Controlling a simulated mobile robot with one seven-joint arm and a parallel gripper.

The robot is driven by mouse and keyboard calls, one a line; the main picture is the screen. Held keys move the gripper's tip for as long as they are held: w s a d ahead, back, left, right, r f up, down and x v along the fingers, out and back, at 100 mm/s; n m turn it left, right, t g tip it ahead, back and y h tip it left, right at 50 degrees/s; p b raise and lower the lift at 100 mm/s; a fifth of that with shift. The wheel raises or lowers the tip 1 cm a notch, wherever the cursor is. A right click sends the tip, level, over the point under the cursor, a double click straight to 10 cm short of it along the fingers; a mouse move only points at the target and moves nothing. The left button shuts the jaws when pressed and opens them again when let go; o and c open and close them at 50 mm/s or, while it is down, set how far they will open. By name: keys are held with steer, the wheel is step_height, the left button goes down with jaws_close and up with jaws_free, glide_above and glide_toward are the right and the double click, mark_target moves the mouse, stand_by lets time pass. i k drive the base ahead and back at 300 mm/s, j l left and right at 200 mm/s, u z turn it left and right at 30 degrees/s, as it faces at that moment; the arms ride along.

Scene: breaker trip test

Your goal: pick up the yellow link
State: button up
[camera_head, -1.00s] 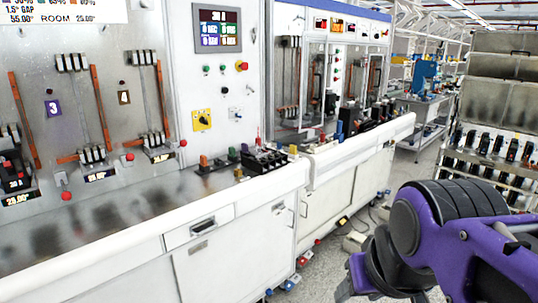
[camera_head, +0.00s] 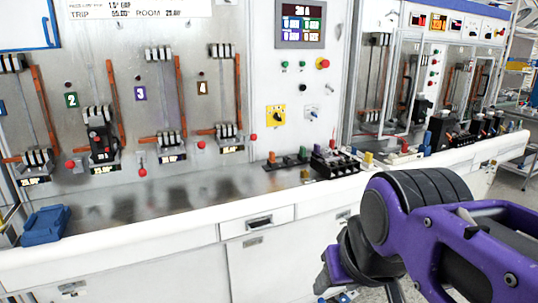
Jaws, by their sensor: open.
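Two small yellow pieces show on the bench top. One yellow piece (camera_head: 369,158) is right of a black terminal block (camera_head: 334,162); a smaller yellow piece (camera_head: 306,175) is at the block's left front. I cannot tell which is the yellow link. My gripper (camera_head: 362,289) is at the lower right, in front of the bench and apart from both pieces. It is open; its fingertips are partly cut off by the picture's bottom edge, and no held object shows.
An orange piece (camera_head: 272,158) and green pieces stand left of the black block. A red piece (camera_head: 405,147) and a blue piece (camera_head: 427,139) are farther right. A blue object (camera_head: 45,225) lies at the bench's left. The steel top (camera_head: 190,200) between is mostly clear.

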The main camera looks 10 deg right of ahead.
mark_target(368, 156)
steer(key=i+l+u, duration=0.2)
steer(key=l, duration=0.15)
steer(key=i+l+u, duration=0.15)
steer(key=l, duration=0.25)
steer(key=i+l, duration=0.15)
steer(key=l, duration=0.15)
steer(key=i+l+u, duration=0.1)
steer(key=l, duration=0.25)
steer(key=i+l, duration=0.2)
steer(key=i+l+u, duration=0.1)
steer(key=l, duration=0.35)
steer(key=i+l, duration=0.2)
steer(key=l, duration=0.1)
